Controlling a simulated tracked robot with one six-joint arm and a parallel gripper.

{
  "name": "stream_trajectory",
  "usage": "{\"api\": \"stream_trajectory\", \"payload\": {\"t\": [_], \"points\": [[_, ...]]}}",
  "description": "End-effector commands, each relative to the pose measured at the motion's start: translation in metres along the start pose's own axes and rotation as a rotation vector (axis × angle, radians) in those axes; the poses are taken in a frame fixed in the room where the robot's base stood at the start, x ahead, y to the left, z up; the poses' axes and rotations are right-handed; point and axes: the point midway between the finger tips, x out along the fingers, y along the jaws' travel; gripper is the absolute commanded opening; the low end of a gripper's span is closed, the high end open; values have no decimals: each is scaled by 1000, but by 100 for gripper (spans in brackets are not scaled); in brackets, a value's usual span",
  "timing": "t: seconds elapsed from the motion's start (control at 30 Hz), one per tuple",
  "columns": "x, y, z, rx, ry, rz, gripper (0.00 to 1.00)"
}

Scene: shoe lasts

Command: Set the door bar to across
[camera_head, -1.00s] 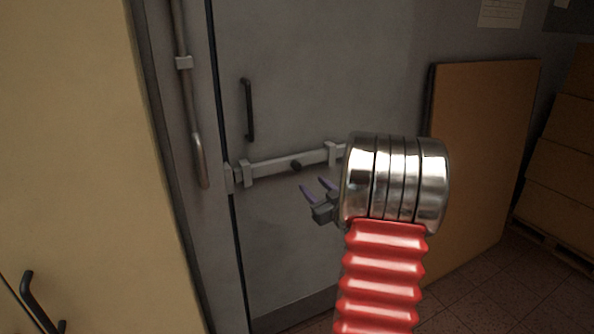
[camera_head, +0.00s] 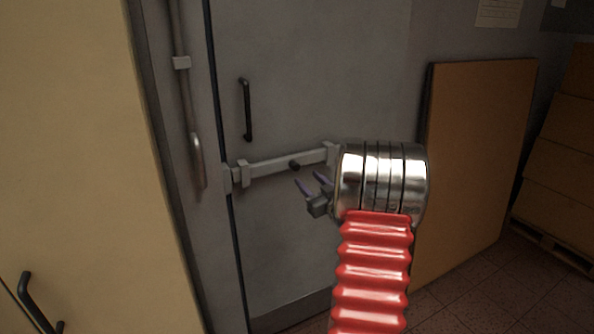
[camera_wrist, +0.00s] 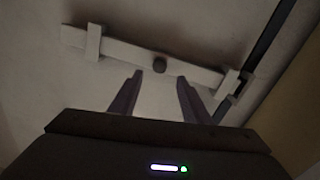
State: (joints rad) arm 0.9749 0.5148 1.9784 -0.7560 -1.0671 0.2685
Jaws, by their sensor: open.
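The pale door bar (camera_head: 272,168) lies nearly level on the grey door, held in two brackets, with a dark round knob (camera_head: 294,165) on it. Its left end meets the bracket area at the door's edge; I cannot tell how far it reaches past the gap. In the wrist view the bar (camera_wrist: 125,51) shows tilted, one end sticking out past the left bracket. My gripper (camera_head: 312,183) is open and empty, below and right of the knob in the head view. In the wrist view the knob (camera_wrist: 159,66) appears between and just beyond the purple fingertips (camera_wrist: 160,77), with no contact visible.
A dark pull handle (camera_head: 246,109) is above the bar. A vertical rod with a lever (camera_head: 197,155) runs on the left frame. A tan cabinet (camera_head: 85,150) fills the left. A brown board (camera_head: 475,165) leans at the right, near stacked boxes (camera_head: 562,150).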

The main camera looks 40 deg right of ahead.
Motion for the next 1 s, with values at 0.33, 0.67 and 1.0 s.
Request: {"api": "stream_trajectory", "payload": {"t": [0.33,0.67,1.0], "points": [[54,-1,0,1,0,-1,43],[87,0,0,0,1,1,43],[90,1,0,1,0,2,43]]}}
